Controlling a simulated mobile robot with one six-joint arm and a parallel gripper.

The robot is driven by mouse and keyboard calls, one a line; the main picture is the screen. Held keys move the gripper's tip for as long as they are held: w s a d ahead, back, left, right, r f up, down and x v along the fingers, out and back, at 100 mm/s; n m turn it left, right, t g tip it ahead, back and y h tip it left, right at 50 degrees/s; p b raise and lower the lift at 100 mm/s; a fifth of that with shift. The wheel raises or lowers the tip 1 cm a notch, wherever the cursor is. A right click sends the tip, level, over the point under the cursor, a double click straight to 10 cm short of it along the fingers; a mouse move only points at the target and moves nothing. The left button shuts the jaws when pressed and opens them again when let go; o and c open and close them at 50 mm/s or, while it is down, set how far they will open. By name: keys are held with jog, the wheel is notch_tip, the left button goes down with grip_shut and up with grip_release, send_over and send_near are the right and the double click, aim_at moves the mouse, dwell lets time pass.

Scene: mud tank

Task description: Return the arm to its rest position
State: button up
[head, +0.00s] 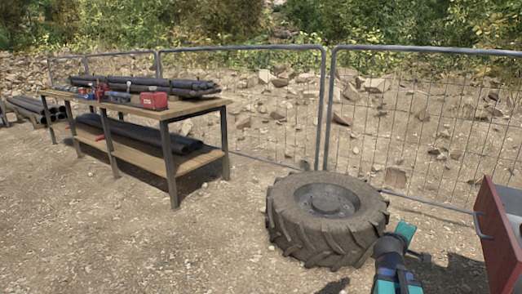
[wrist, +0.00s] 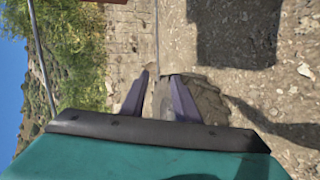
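My gripper (wrist: 160,78) shows in the wrist view with its two purple-grey fingers apart and nothing held between them. Its teal body (wrist: 140,158) fills the bottom of that view. In the head view my teal and dark arm (head: 398,262) rises at the lower right, in front of and to the right of a large tyre. I cannot make out the fingers in the head view.
The tyre (head: 325,215) lies flat on the gravel and also shows past the fingers in the wrist view (wrist: 208,98). A workbench (head: 150,110) bears pipes and tools. Mesh fence panels (head: 325,110) run behind. Gravel at lower left is clear.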

jog(key=s+a+f+g+y+p, duration=0.3)
jog(key=s+a+f+p, duration=0.2)
jog(key=a+f+p, duration=0.4)
jog(key=s+a+f+g+y+p, duration=0.2)
jog(key=s+a+f+p, duration=0.3)
jog(key=a+f+p, duration=0.4)
jog(key=s+a+f+m+g+y+p, duration=0.1)
jog(key=s+a, duration=0.4)
jog(key=s, duration=0.5)
jog(key=s+a+f+m+g+y+p, duration=0.2)
jog(key=s+a+m+g+p, duration=0.2)
jog(key=s, duration=0.6)
jog(key=s+a+f+m+g+y+p, duration=0.2)
jog(key=s+a+g+p, duration=0.2)
jog(key=s+a, duration=0.3)
jog(key=s, duration=0.3)
jog(key=shift+f+m+g, duration=0.3)
jog(key=shift+f, duration=0.05)
